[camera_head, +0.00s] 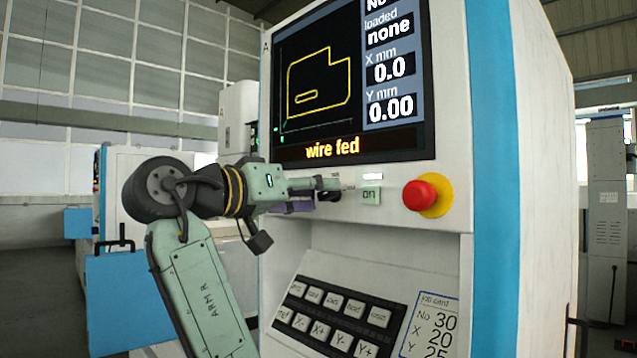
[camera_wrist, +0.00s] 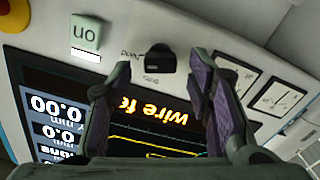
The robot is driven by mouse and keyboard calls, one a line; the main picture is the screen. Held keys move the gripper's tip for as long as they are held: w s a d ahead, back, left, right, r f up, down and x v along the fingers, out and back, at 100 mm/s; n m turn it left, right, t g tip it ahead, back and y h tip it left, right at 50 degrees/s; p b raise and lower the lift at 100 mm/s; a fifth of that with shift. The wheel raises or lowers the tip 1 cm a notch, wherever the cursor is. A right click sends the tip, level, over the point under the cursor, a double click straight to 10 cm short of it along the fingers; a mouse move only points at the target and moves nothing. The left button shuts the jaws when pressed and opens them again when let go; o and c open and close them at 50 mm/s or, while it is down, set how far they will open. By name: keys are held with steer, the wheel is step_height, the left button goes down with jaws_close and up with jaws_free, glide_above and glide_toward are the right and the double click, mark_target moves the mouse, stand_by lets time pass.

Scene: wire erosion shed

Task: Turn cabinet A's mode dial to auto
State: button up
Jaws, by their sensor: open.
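Cabinet A (camera_head: 453,130) is a white machine with a screen (camera_head: 345,80) that reads "wire fed". Its mode dial (camera_head: 330,195) is a small black knob on the panel strip under the screen, partly covered by my gripper (camera_head: 316,196). In the wrist view, which is upside down, the dial (camera_wrist: 161,58) sits between and beyond my gripper's fingertips (camera_wrist: 164,73). The fingers are open, with purple inner pads, and appear apart from the dial. Small lettering surrounds the dial, but I cannot read clearly which setting it points to.
A green "on" button (camera_head: 371,194) and a red emergency knob (camera_head: 421,195) on a yellow base lie right of the dial. Two dial gauges (camera_wrist: 268,93) show beside the fingers in the wrist view. A keypad (camera_head: 335,316) and job card (camera_head: 431,325) are below.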

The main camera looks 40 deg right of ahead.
steer(key=shift+w+d, duration=0.1)
steer(key=shift+d, duration=0.6)
steer(key=shift+c, duration=0.4)
jaws_close()
